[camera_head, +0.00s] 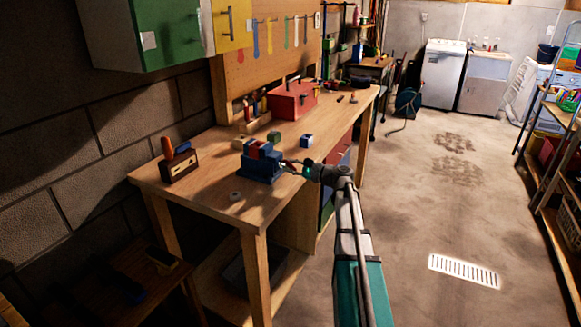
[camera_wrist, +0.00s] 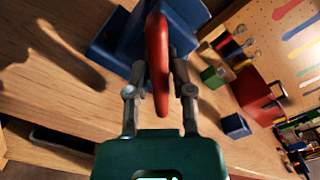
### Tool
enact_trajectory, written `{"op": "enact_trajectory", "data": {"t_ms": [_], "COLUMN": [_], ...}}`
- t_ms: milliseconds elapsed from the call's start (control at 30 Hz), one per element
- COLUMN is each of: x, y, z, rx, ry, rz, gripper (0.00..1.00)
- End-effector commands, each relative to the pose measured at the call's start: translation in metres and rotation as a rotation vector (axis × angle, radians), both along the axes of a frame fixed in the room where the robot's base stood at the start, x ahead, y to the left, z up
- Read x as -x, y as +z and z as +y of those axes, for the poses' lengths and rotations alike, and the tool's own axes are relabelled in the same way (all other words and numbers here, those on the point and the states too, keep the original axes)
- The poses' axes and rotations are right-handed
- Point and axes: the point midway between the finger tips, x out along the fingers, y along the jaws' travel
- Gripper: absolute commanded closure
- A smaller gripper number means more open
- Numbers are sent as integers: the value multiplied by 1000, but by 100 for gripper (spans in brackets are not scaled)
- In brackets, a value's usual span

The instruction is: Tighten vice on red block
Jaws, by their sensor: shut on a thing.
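The blue vice (camera_head: 262,168) stands near the front edge of the wooden workbench. The red block (camera_head: 259,149) sits at its top, between the blue jaws; I cannot tell how tightly they press on it. My gripper (camera_head: 289,166) is at the vice's right side, with the arm reaching in from the floor side. In the wrist view my gripper (camera_wrist: 160,72) is shut on the vice's red handle (camera_wrist: 158,50), a long bar running between the fingers. The blue vice body (camera_wrist: 122,38) is just behind it. The red block is hidden in the wrist view.
A red toolbox (camera_head: 293,101), a small blue block (camera_head: 306,140) and a green block (camera_head: 273,136) stand behind the vice.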

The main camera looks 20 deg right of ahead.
Motion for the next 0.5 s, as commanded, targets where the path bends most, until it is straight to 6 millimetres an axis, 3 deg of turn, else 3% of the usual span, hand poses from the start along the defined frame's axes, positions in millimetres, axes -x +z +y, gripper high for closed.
{"op": "enact_trajectory", "data": {"t_ms": [133, 167, 267, 500], "x": [1, 1, 1, 0], "y": [-1, -1, -1, 0], "z": [1, 1, 0, 0], "rx": [3, 3, 2, 2], "ry": [2, 2, 1, 1], "rz": [0, 0, 0, -1], "gripper": [100, 65, 47, 46]}}
